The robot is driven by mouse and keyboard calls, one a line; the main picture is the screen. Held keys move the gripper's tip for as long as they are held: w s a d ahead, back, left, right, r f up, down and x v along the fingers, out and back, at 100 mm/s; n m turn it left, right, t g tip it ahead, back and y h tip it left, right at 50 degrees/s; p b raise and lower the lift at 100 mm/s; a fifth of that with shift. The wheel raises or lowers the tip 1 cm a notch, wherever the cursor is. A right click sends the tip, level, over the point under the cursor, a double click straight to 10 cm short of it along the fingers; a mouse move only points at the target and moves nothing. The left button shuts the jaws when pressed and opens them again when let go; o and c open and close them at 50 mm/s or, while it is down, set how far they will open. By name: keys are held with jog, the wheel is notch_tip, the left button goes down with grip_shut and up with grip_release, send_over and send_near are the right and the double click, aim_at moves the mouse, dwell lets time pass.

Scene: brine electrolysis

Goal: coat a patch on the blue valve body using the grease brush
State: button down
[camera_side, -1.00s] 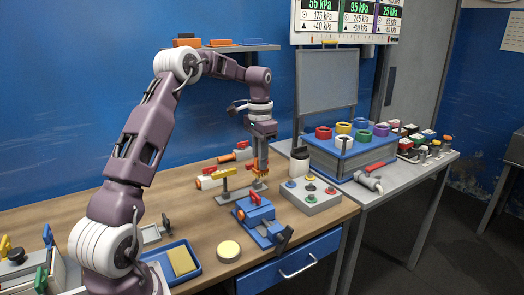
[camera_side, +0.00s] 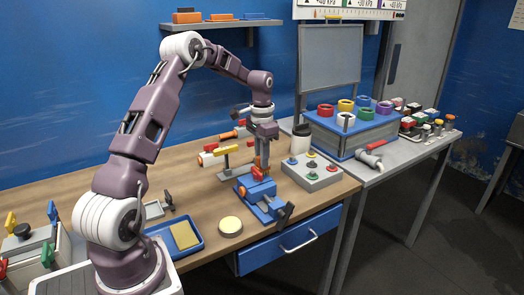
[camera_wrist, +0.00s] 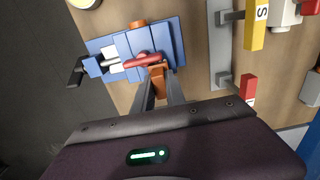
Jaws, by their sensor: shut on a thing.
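The blue valve body (camera_side: 258,190) sits on the bench below my arm, with a red lever on top and an orange end. It seems to sit in a blue vise with a black handle (camera_side: 284,214). In the wrist view the blue valve body (camera_wrist: 128,45) lies just beyond my fingertips, its red lever (camera_wrist: 142,60) across it. My gripper (camera_side: 262,165) points down over the valve body. In the wrist view, my gripper (camera_wrist: 158,90) is shut on an orange piece, apparently the grease brush (camera_wrist: 158,78). Its tip is hidden; I cannot tell whether it touches.
A round yellow-topped tin (camera_side: 230,226) and a blue tray with a yellow pad (camera_side: 185,236) are in front. A grey button box (camera_side: 313,172) stands right of the valve. A grey rack with a yellow piece (camera_side: 222,151) stands behind it.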

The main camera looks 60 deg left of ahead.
jog(key=d, duration=0.2)
jog(key=d+r, duration=0.1)
jog(key=d, duration=0.1)
jog(key=shift+a, duration=1.8)
jog(key=shift+a+r, duration=0.1)
jog(key=shift+a, duration=0.1)
jog(key=shift+r, duration=3.15)
jog(key=shift+f, duration=0.1)
